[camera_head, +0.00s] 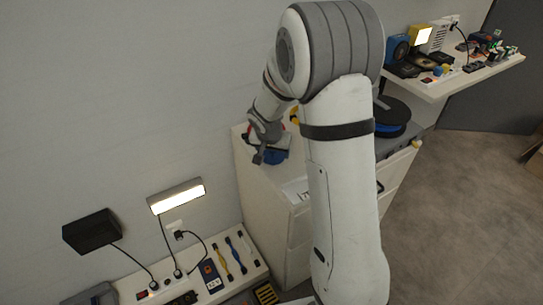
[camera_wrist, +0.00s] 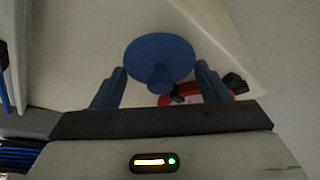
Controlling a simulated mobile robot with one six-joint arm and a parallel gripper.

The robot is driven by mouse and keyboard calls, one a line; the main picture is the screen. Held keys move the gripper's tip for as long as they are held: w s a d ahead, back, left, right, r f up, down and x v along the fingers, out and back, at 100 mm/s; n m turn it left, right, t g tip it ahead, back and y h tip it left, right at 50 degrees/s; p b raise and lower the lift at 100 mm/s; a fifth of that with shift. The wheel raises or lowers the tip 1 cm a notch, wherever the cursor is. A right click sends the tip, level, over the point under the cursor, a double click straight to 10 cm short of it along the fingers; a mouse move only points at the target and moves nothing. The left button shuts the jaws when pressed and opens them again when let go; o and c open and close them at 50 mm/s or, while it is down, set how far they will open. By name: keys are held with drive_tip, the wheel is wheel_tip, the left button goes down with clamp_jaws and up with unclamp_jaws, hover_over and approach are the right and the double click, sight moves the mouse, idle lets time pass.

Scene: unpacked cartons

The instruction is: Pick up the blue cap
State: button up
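In the head view a blue shape, likely the cap (camera_head: 272,157), shows on the white cabinet top, partly hidden by my gripper. My gripper (camera_head: 262,150) is over the cabinet top near the wall. In the wrist view the blue fingers of my gripper (camera_wrist: 160,72) are spread, one on each side of the cap. The knob lies between them with gaps on both sides. Whether the fingertips touch the disc's edge is unclear.
A red item (camera_wrist: 188,99) and a dark piece (camera_wrist: 235,83) lie close by the right finger. The white cabinet (camera_head: 262,195) stands against the wall. A blue and black spool (camera_head: 392,120) is on its right part, behind my arm. A lower bench (camera_head: 215,290) holds tools.

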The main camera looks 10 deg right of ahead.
drive_tip(key=c, duration=0.6)
wheel_tip(320, 180, up, 18)
drive_tip(key=shift+r+p, duration=0.1)
drive_tip(key=shift+p, duration=1)
